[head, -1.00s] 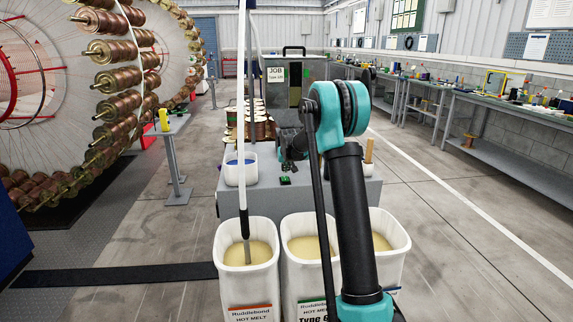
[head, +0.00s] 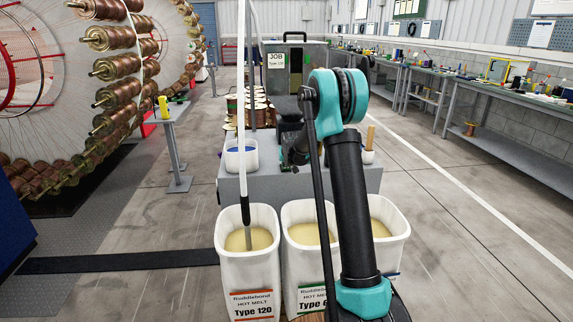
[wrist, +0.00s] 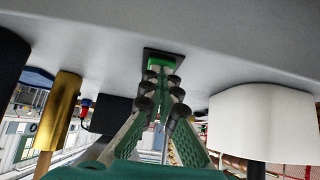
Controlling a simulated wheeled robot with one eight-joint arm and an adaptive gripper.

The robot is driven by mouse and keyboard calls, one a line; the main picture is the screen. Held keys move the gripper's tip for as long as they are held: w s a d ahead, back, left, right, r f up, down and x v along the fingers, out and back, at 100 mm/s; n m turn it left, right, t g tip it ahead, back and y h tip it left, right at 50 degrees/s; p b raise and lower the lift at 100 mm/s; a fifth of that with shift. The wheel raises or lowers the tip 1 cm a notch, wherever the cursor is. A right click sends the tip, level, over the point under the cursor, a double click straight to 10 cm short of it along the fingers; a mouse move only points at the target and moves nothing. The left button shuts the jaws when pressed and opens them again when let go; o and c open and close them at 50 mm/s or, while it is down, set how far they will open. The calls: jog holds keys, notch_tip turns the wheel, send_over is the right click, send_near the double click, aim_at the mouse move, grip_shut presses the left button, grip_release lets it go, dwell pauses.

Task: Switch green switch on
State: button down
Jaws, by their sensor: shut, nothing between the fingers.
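The green switch (wrist: 164,59) sits on a black plate on a grey surface in the upper middle of the wrist view. My gripper (wrist: 164,78) is shut and empty, its fingertips right at the switch; I cannot tell whether they touch it. In the head view my gripper (head: 291,162) is low over the grey bench (head: 262,185), behind the white bins, and hides the switch.
White bins of yellowish granules, one labelled Type 120 (head: 248,285), stand in front of the bench. A white tub with blue contents (head: 241,160) is left of my gripper.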

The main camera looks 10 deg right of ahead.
jog(key=shift+r, duration=0.1)
jog(key=shift+r, duration=0.7)
jog(key=shift+r, duration=0.1)
jog(key=shift+r, duration=0.35)
jog(key=r, duration=0.2)
jog(key=shift+s+r, duration=0.25)
jog(key=shift+r, duration=0.15)
jog(key=s+f+v, duration=0.1)
jog(key=v, duration=0.9)
jog(key=shift+s, duration=0.15)
jog(key=s+d+f+g, duration=0.1)
jog(key=s+f, duration=0.4)
jog(key=s, duration=1)
jog(key=s+d+f+g, duration=0.1)
jog(key=s+f, duration=0.4)
jog(key=s, duration=1)
jog(key=s+d+f+g, duration=0.1)
jog(key=s+f, duration=0.4)
jog(key=s, duration=1.1)
jog(key=shift+d+g, duration=0.4)
jog(key=shift+g, duration=0.2)
